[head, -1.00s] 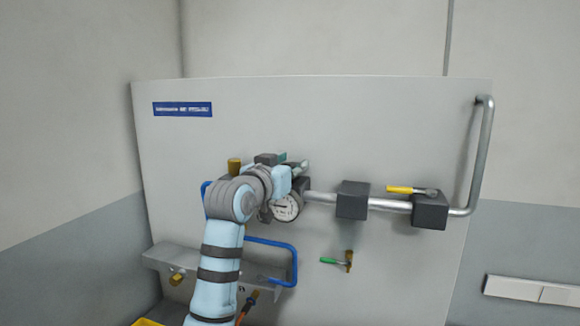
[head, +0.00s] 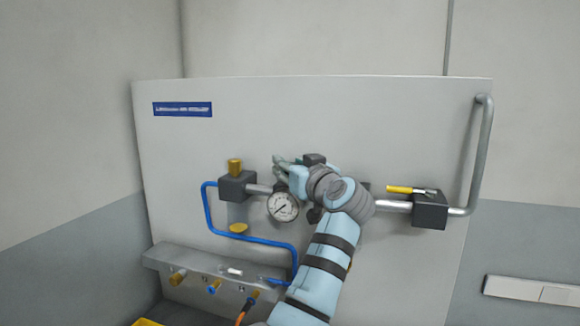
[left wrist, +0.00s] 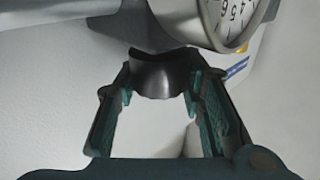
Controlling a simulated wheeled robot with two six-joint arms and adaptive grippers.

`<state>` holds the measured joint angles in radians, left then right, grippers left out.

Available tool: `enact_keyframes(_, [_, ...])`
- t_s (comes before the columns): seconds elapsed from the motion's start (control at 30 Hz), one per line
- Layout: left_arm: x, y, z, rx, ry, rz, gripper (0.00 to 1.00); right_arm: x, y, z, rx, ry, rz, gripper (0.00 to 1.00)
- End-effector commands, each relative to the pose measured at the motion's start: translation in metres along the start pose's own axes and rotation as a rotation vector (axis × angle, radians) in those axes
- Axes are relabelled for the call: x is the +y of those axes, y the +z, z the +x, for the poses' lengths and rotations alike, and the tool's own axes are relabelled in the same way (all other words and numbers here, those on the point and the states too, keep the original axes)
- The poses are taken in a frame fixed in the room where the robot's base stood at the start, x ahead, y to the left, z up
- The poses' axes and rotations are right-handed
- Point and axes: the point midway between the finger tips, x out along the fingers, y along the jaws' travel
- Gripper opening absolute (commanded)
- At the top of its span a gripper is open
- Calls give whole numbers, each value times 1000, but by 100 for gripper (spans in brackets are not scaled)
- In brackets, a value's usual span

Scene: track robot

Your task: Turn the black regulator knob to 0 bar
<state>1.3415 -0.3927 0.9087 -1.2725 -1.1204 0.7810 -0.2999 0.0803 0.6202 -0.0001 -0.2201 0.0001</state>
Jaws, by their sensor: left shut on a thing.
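The black regulator knob (left wrist: 160,76) shows in the left wrist view between the two teal-lined fingers of my left gripper (left wrist: 161,88), which is shut on it. In the head view my left gripper (head: 284,169) is at the regulator with its wrist to the right, and it hides the knob. The round white gauge (head: 283,207) sits just below the gripper. Its dial is partly visible at the top right of the left wrist view (left wrist: 232,14). The needle reading is too small to tell surely. My right gripper is out of view.
A metal pipe runs right to a dark block (head: 430,212) with a yellow-handled valve (head: 399,189). A grey shelf (head: 160,256) with fittings is below.

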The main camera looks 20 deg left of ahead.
Motion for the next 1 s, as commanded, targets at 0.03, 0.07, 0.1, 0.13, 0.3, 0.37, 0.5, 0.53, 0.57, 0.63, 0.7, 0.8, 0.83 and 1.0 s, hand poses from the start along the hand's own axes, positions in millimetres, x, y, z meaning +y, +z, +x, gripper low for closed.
enact_keyframes(0.03, [0, -1, 0, 1, -16, 1, 8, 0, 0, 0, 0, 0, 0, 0])
enact_keyframes(0.07, [0, -1, 0, 1, -26, 0, 8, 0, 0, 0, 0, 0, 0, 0])
enact_keyframes(0.1, [0, -1, 0, 1, -38, 1, 8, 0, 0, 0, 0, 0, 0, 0])
enact_keyframes(0.13, [0, -1, 0, 2, -46, -1, 8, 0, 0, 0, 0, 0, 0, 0])
enact_keyframes(0.3, [0, -1, 0, 1, -72, -3, 8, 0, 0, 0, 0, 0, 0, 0])
enact_keyframes(0.37, [0, -1, 0, 1, -75, -3, 8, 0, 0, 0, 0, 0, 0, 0])
enact_keyframes(0.5, [0, -1, 0, 0, -77, -3, 8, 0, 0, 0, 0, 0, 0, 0])
enact_keyframes(0.53, [-1, -1, 0, 0, -77, -3, 8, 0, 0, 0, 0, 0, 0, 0])
enact_keyframes(0.57, [-1, -1, 0, 0, -77, -3, 8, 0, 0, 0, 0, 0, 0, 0])
enact_keyframes(0.63, [-1, -1, 1, 0, -77, -3, 8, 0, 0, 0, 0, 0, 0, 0])
enact_keyframes(0.7, [-1, -1, 1, 0, -77, -3, 39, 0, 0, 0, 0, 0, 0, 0])
enact_keyframes(0.8, [-1, 0, 1, 0, -77, -3, 55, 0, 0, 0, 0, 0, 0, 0])
enact_keyframes(0.83, [-1, 0, 1, 0, -77, -2, 58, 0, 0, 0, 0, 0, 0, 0])
enact_keyframes(1.0, [-1, 0, 1, -1, -77, -2, 58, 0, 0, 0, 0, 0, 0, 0])
